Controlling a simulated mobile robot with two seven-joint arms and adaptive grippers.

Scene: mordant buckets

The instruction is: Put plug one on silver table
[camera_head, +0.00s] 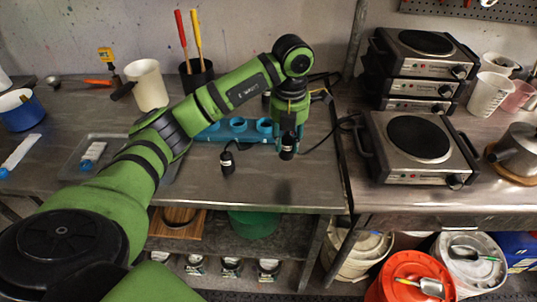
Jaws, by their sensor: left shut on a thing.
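My left gripper (288,139) is shut on a black plug (288,154) with a pale label, held over the silver table (270,192) near its right end. I cannot tell how far above the surface it is. A black cable runs from near this plug toward the hot plates. A second black plug (227,162) with its cord is left of the gripper, by the front of a blue socket strip (237,132). I cannot read which plug is number one. My right gripper is not in view.
A white beaker (148,86) and a dark pot (197,80) with red and yellow handles stand behind my arm. The table front around the gripper is clear.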

